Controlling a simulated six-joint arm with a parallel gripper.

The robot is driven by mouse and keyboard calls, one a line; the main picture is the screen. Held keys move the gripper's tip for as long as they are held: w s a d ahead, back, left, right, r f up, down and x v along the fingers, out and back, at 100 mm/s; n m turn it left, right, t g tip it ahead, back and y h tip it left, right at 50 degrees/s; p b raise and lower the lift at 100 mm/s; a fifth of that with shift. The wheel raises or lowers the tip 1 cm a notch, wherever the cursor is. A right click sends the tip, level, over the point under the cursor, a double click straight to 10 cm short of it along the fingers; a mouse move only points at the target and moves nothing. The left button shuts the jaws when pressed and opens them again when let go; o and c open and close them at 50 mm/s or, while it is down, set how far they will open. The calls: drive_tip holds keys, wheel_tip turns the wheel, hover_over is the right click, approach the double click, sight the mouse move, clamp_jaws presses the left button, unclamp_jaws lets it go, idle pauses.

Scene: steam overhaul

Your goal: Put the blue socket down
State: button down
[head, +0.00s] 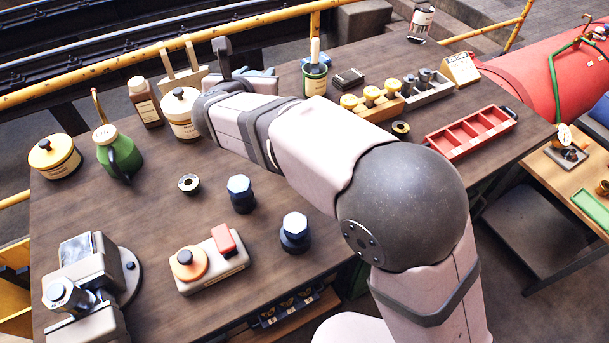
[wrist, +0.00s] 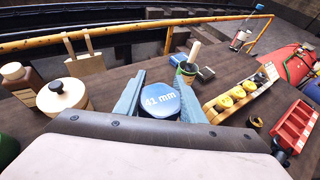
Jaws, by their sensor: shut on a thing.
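My gripper (wrist: 160,98) is shut on a blue socket (wrist: 162,102) marked "41 mm", which sits between its two light-blue fingers in the wrist view. In the head view my gripper (head: 258,76) is over the back part of the brown workbench (head: 140,225), between a cream lidded pot and a green brush tin. The held socket is not clear in the head view, largely hidden by my arm. I cannot tell whether it touches the bench.
The cream pot (head: 181,116) stands left of my gripper and the brush tin (head: 314,80) right. Two hex-topped sockets stand at front, one dark blue (head: 242,200), one black (head: 295,240). A red tray (head: 470,133) lies right. The bench's front left middle has free room.

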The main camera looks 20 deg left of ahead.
drive_tip(key=s+d+f+m+h, duration=0.2)
drive_tip(key=d+f, duration=0.1)
drive_tip(key=d, duration=0.3)
drive_tip(key=s+d+f+m+h, duration=0.1)
drive_tip(key=d+f+h, duration=0.15)
drive_tip(key=d, duration=0.45)
drive_tip(key=shift+m+y, duration=0.25)
drive_tip(key=shift+m, duration=0.05)
drive_tip(key=shift+f+p, duration=0.4)
drive_tip(key=shift+f, duration=5)
drive_tip(key=shift+f, duration=0.15)
drive_tip(key=c, duration=1.2)
unclamp_jaws()
drive_tip(key=shift+o, duration=0.2)
